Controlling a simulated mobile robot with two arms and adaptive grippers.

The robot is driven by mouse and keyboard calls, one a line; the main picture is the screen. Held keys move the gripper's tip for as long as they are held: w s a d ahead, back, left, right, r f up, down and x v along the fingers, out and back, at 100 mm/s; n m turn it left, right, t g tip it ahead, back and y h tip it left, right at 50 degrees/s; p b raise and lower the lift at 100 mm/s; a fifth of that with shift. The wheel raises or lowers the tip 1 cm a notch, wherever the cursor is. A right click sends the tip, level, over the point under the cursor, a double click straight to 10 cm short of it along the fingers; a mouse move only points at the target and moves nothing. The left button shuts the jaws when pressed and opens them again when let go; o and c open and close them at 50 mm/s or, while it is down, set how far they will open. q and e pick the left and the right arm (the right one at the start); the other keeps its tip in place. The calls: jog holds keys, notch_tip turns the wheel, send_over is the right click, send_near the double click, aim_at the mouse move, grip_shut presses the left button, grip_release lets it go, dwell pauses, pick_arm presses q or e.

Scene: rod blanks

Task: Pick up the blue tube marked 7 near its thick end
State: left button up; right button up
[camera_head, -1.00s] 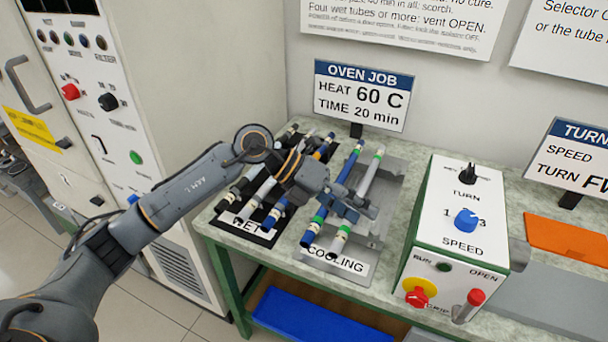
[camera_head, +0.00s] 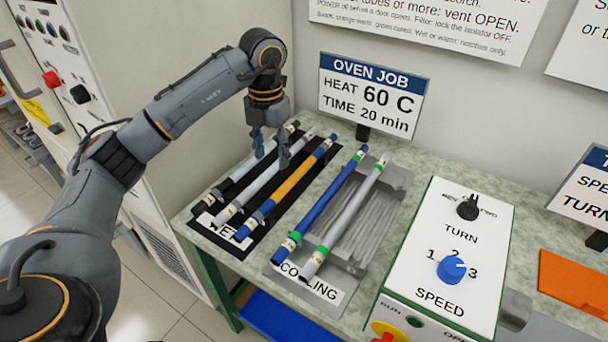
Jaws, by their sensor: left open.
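The blue tube (camera_head: 328,202) lies slanted in the rack labelled COOLING, with a green band and a pale label near its front end. I cannot read the number on it. A grey tube (camera_head: 348,215) with green bands lies just right of it. My left gripper (camera_head: 270,160) points down, open, over the back half of the WET rack. Its fingers are close to the pale tube there, left of the blue tube and apart from it. I cannot tell whether they touch the pale tube. My right gripper is not in view.
The WET rack (camera_head: 212,236) holds a dark-and-white tube (camera_head: 238,177), a pale tube (camera_head: 262,178) and an orange tube (camera_head: 290,184) with blue ends. The OVEN JOB sign (camera_head: 371,95) stands behind the racks. A control box (camera_head: 446,262) stands right of the COOLING rack (camera_head: 394,178).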

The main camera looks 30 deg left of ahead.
pick_arm(q)
send_over(275, 195)
jog(key=f, duration=0.6)
jog(key=shift+s+a+f, duration=0.15)
jog(key=shift+s, duration=0.05)
jog(key=shift+f, duration=0.35)
jog(key=shift+w+f+p, duration=0.1)
jog(key=shift+f+p, duration=0.15)
jog(key=shift+p, duration=0.05)
notch_tip(275, 195, down, 4)
jog(key=shift+f+p, duration=0.15)
jog(key=shift+p, duration=0.45)
jog(key=shift+f, duration=0.4)
jog(key=shift+c, duration=0.2)
grip_shut()
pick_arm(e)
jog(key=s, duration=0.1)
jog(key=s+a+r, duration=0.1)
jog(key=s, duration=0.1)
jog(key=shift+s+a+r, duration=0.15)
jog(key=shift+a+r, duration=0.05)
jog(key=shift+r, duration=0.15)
